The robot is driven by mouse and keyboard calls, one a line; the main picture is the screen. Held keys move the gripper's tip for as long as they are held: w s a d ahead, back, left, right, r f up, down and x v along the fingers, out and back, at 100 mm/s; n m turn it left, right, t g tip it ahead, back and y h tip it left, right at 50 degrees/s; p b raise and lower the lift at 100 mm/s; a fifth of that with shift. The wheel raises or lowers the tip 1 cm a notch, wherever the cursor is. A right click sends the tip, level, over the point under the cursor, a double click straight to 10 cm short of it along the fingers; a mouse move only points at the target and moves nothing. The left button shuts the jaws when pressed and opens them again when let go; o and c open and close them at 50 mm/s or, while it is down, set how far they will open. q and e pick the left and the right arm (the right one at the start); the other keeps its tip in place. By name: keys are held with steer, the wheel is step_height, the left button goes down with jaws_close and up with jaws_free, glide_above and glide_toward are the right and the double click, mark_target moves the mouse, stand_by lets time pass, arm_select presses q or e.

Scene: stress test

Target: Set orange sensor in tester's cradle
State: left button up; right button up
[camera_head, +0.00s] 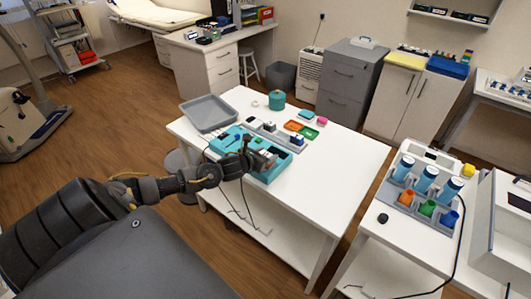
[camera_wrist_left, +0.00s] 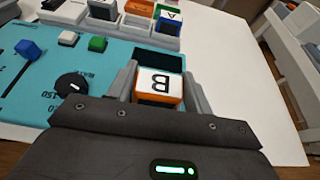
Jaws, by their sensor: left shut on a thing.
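The orange sensor (camera_wrist_left: 158,90), with a white top marked B, is between the fingers of my left gripper (camera_wrist_left: 160,85) in the wrist view. The gripper is shut on it. In the head view my left gripper (camera_head: 266,158) is over the right part of the teal tester (camera_head: 286,163); the sensor is hard to make out there. In the wrist view the tester (camera_wrist_left: 120,62) has a dark dial, a blue knob and a green button. A dark recess (camera_wrist_left: 160,60), which looks like the cradle, lies just beyond the sensor. I cannot tell whether the sensor touches the tester.
A grey rack (camera_wrist_left: 125,33) with several other sensors stands just behind the tester. A grey tray (camera_head: 208,110), a teal round container (camera_head: 277,99) and small coloured trays share the white table (camera_head: 345,160). The table's right side is clear.

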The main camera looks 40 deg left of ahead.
arm_select(q)
steer(key=shift+f, duration=0.15)
steer(key=o, duration=1)
steer(key=shift+r, duration=0.2)
steer(key=shift+s, duration=0.3)
steer(key=b+v, duration=0.2)
steer(key=v, duration=0.9)
steer(key=shift+s+r, duration=0.15)
steer(key=shift+s, duration=0.05)
